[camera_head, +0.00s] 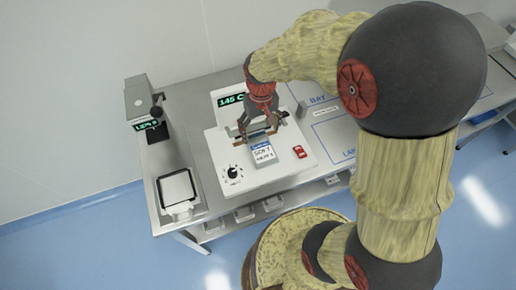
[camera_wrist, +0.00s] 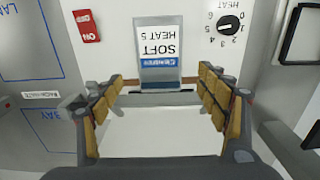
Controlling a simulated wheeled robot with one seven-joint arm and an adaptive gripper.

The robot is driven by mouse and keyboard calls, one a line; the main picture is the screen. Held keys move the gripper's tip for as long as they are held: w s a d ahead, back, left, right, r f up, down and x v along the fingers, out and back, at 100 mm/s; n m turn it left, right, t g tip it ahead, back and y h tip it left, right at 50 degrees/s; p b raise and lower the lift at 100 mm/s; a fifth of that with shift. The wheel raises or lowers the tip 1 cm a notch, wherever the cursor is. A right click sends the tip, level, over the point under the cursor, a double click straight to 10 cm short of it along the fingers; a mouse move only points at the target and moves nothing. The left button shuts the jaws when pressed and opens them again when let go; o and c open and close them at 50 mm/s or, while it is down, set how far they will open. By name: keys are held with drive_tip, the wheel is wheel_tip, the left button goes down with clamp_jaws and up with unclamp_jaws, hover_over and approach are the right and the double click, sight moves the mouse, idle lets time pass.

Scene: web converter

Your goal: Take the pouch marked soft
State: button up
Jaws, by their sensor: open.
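The pouch (camera_head: 264,150), a grey packet with a blue band and a white label reading SOFT and HEAT, lies on the white machine top. In the wrist view the pouch (camera_wrist: 157,60) shows upside down, its blue-banded end towards my gripper. My gripper (camera_wrist: 160,80) is open, with one yellow-padded finger on each side, and the pouch's near end lies around the gap between the fingertips. Nothing is held. In the head view my gripper (camera_head: 260,126) is over the rear of the machine, just behind the pouch; contact cannot be told.
The white machine (camera_head: 215,150) has a heat dial (camera_head: 233,171), a red switch (camera_head: 299,152) and a display (camera_head: 231,99) reading 145 C. A dark bar (camera_wrist: 150,97) lies by the pouch's end. A scale-like tray (camera_head: 177,188) is left; blue-outlined areas (camera_head: 335,130) are right.

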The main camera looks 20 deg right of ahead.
sight(261, 147)
drive_tip(key=shift+o, duration=1.4)
wheel_tip(261, 147, down, 2)
drive_tip(key=shift+f, duration=0.15)
wheel_tip(261, 147, down, 7)
drive_tip(key=shift+s+d+f+b, duration=0.1)
drive_tip(key=shift+f+b, duration=0.1)
drive_tip(key=shift+b, duration=0.45)
drive_tip(key=shift+c, duration=0.5)
drive_tip(key=c, duration=1.1)
drive_tip(key=shift+c, duration=0.6)
drive_tip(key=shift+r, duration=0.35)
